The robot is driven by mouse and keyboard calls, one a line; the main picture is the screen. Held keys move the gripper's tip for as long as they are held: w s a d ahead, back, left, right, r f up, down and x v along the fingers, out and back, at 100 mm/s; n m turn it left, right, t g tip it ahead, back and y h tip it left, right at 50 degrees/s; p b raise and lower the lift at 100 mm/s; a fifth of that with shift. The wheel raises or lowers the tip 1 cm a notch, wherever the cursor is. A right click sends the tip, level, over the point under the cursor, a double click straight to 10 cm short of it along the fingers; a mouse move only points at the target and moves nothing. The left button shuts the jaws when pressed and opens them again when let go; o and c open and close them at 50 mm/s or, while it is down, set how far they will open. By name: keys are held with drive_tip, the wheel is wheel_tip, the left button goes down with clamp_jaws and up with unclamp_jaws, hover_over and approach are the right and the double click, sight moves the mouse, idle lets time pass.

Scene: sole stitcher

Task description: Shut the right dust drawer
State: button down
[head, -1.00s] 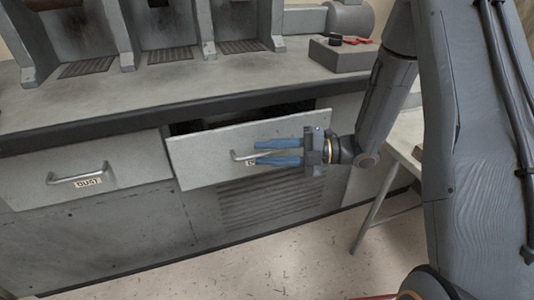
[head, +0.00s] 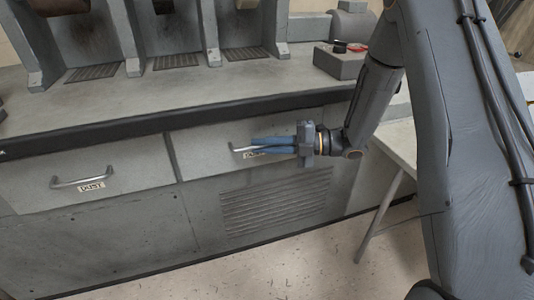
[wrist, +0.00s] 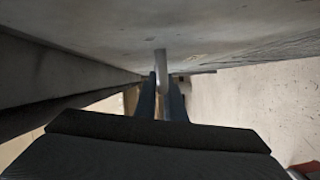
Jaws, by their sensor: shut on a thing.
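The right dust drawer (head: 200,154) is a grey front that sits about flush with the cabinet in the head view; no gap shows above it. Its bar handle (head: 236,148) is held between the blue fingers of my gripper (head: 258,147), which reach in from the right. The gripper is shut on the handle. The fingers partly hide the handle and its label. In the wrist view, the handle (wrist: 160,62) shows between the two blue fingertips (wrist: 160,90), in front of the drawer face.
The left dust drawer (head: 115,180) is shut, with its own handle and label. A vent grille (head: 275,200) lies below the right drawer. The worktop (head: 180,98) above carries a grey control box (head: 338,64). A light side table (head: 385,150) stands at right. The floor in front is clear.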

drive_tip(key=shift+w, duration=0.3)
drive_tip(key=c, duration=1.8)
unclamp_jaws()
drive_tip(key=shift+a, duration=0.1)
drive_tip(key=shift+c, duration=0.2)
drive_tip(key=d, duration=0.7)
drive_tip(key=shift+s+d+r+p, duration=0.3)
drive_tip(key=shift+s+d+p, duration=0.1)
drive_tip(key=shift+s+p, duration=0.05)
